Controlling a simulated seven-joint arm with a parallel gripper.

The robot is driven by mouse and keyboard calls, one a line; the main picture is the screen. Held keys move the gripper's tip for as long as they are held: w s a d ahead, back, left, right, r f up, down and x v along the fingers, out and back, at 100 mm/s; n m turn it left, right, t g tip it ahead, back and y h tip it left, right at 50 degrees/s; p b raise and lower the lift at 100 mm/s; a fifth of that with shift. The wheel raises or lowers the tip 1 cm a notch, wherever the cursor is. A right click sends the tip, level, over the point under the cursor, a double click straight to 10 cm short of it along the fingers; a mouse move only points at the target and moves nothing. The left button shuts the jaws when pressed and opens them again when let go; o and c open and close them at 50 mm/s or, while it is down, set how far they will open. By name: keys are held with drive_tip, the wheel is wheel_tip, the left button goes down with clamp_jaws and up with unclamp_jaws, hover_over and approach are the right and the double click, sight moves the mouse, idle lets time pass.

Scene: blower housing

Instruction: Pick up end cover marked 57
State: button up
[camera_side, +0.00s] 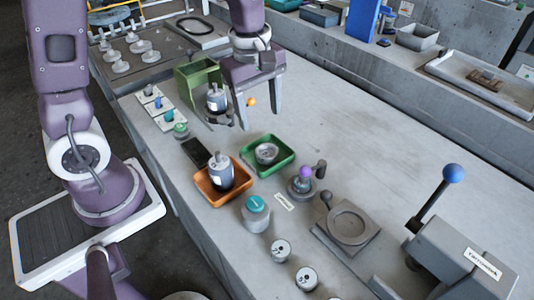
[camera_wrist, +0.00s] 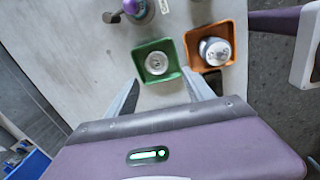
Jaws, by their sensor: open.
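No number 57 is readable in either view. Two short grey cylinders with small dark marks on their tops, one (camera_side: 280,250) and another (camera_side: 307,278), stand at the front of the bench in the side view; I cannot tell what the marks say. A round grey part (camera_side: 267,153) lies in the green tray (camera_side: 287,165); the wrist view also shows this part (camera_wrist: 156,63) in the tray (camera_wrist: 142,76). My gripper (camera_side: 259,118) is open and empty above the bench, behind the green tray. In the wrist view its fingers (camera_wrist: 160,77) are spread below the tray.
An orange tray (camera_side: 207,193) holds a grey motor-like part (camera_side: 221,171). A green open box (camera_side: 197,77) stands beside my gripper. A teal-topped jar (camera_side: 256,213), a round fixture (camera_side: 349,224) and a lever press (camera_side: 452,255) stand nearer the front.

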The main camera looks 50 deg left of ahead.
sight(267, 155)
drive_tip(key=f+n, duration=0.1)
drive_tip(key=f, duration=0.1)
drive_tip(key=w+f+n, duration=0.1)
drive_tip(key=f, duration=0.1)
drive_tip(key=w+f+n+g, duration=0.1)
drive_tip(key=f, duration=0.1)
drive_tip(key=shift+w+a+f+n, duration=0.1)
drive_tip(key=shift+a+f+n, duration=0.15)
drive_tip(key=shift+n, duration=0.15)
wheel_tip(267, 155, down, 6)
drive_tip(key=shift+w+a+f, duration=0.15)
drive_tip(key=shift+f, duration=0.05)
drive_tip(key=c, duration=1.2)
